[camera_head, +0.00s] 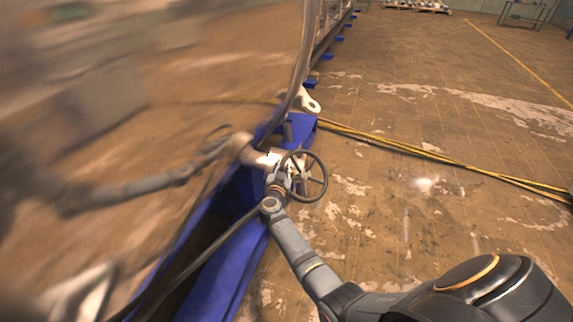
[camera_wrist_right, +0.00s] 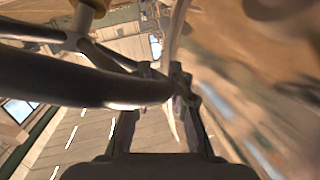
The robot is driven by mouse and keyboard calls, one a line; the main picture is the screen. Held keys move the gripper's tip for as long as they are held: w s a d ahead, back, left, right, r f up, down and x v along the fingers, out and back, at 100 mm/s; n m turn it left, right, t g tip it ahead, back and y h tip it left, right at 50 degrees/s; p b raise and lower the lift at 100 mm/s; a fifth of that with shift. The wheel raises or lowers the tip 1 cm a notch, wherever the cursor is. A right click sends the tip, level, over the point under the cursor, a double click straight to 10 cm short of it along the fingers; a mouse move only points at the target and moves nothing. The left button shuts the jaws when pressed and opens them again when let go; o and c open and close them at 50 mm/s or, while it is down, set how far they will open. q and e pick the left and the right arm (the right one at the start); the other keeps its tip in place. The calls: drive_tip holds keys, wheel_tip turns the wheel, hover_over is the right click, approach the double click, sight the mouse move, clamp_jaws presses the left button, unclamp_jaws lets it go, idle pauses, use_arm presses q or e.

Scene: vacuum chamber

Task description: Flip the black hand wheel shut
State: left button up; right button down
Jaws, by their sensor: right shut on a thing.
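The black hand wheel (camera_head: 319,170), a thin spoked ring, sits on a pale metal bracket at the edge of the shiny chamber (camera_head: 210,60). My right gripper (camera_head: 281,176) is at the wheel's left side, shut on its rim. In the right wrist view the thick dark rim of the wheel (camera_wrist_right: 70,80) runs across to the fingertips of the right gripper (camera_wrist_right: 165,82), which sit on either side of it. The exact contact is partly hidden by the rim. My left gripper is not in view.
The chamber's curved wall reflects my arm. A blue frame (camera_head: 230,245) runs below it. Yellow and black cables (camera_head: 430,155) lie on the brown, worn floor (camera_head: 440,220). The floor right of the wheel is otherwise open. A dark tube (camera_head: 200,258) crosses the lower left.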

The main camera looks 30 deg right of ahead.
drive_tip(key=c, duration=1.4)
unclamp_jaws()
drive_tip(key=shift+w+r, duration=0.2)
drive_tip(key=shift+r, duration=0.15)
drive_tip(key=shift+o, duration=0.4)
drive_tip(key=shift+f, duration=0.15)
wheel_tip(320, 180, up, 10)
